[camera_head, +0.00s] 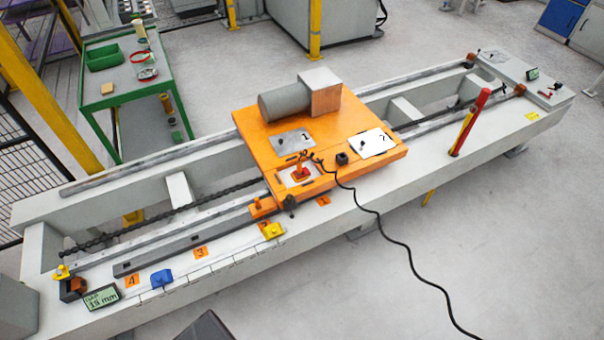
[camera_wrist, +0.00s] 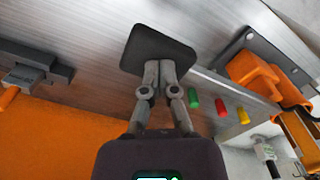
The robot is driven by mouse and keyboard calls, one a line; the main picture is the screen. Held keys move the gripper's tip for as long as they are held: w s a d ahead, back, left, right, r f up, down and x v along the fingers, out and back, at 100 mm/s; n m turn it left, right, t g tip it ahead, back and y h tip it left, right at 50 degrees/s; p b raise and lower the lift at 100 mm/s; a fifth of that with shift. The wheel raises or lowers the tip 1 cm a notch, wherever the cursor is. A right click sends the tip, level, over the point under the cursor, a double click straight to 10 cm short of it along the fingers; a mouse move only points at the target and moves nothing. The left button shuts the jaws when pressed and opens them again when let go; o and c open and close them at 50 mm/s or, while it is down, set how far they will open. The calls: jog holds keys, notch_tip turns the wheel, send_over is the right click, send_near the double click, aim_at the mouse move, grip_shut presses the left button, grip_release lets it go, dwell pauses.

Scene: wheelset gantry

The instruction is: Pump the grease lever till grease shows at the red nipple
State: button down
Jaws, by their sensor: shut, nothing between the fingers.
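In the wrist view my gripper (camera_wrist: 160,68) is shut, its two fingers side by side. A dark rounded plate (camera_wrist: 158,48) shows at the fingertips; I cannot tell whether they touch it. To the right of the fingers a small red piece (camera_wrist: 220,107) sits between a green one (camera_wrist: 193,101) and a yellow one (camera_wrist: 243,116); I cannot tell whether it is the red nipple. No grease shows on it. In the head view a red-orange fitting (camera_head: 300,172) stands on the orange carriage (camera_head: 350,182). Which is the grease lever is unclear.
A black cable (camera_head: 380,225) runs from the carriage to the floor. A grey motor (camera_head: 285,103) sits on the carriage. A green cart (camera_head: 105,101) stands behind at left. A display reading 19 mm (camera_head: 102,297) is at the near left end.

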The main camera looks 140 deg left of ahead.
notch_tip(320, 180, up, 8)
jog(key=p, duration=0.7)
jog(key=shift+p, duration=0.3)
jog(key=shift+s, duration=0.1)
dwell(0.4)
jog(key=s+f+m+b, duration=0.1)
jog(key=s+f+b, duration=0.3)
jog(key=s, duration=1)
jog(key=s+f+m+b, duration=0.1)
jog(key=s+f+b, duration=0.4)
jog(key=s, duration=1)
jog(key=shift+d, duration=0.1)
